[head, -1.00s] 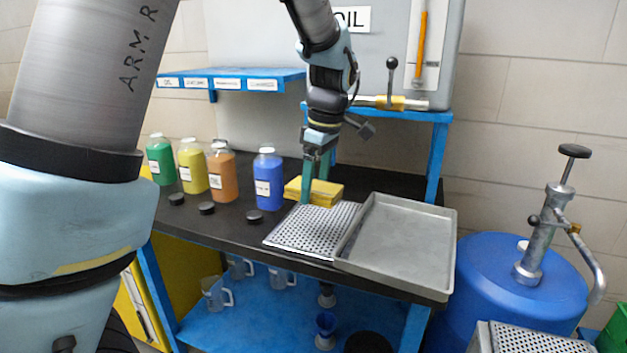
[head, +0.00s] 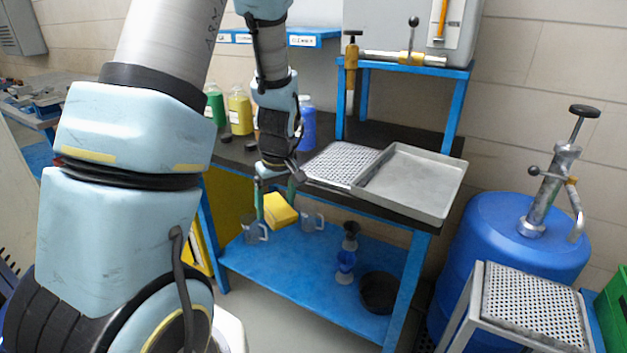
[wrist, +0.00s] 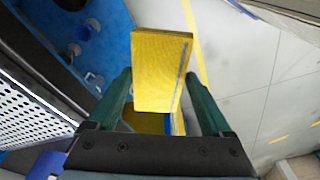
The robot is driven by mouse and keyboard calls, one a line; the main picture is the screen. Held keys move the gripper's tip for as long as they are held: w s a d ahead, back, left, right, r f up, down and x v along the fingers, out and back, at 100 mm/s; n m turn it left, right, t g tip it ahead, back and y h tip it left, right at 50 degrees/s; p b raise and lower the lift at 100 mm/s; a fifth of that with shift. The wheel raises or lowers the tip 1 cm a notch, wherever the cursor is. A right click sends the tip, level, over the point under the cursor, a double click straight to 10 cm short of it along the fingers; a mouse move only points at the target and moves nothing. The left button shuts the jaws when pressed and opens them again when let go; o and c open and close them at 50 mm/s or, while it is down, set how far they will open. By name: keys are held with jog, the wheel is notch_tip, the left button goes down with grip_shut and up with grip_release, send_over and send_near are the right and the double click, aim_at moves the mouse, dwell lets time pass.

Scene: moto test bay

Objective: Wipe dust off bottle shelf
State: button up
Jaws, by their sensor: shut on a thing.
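My gripper (head: 276,200) is shut on a yellow cloth (head: 281,211), a folded, block-like pad. It hangs in the air in front of the bench, below the worktop level. In the wrist view the cloth (wrist: 160,65) sits between the two green fingers. The blue bottle shelf (head: 325,34), with white labels on its front edge, is on the back wall, partly hidden by my arm. Dust on it is too small to tell. A green bottle (head: 215,105), a yellow bottle (head: 240,112) and a blue bottle (head: 308,125) stand on the black bench; an orange one is mostly hidden.
A perforated plate (head: 338,163) and a grey tray (head: 412,182) cover the bench's right part. Jugs and a funnel (head: 347,260) stand on the blue lower shelf (head: 285,282). A blue drum (head: 500,240) with a pump and a perforated-top stand (head: 530,310) are at right.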

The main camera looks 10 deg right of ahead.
jog(key=a+f+m, duration=0.4)
jog(key=a+f, duration=0.9)
jog(key=a, duration=0.3)
jog(key=shift+w+h, duration=0.3)
jog(key=shift+h, duration=0.1)
jog(key=shift+d+r, duration=0.1)
jog(key=shift+r, duration=0.05)
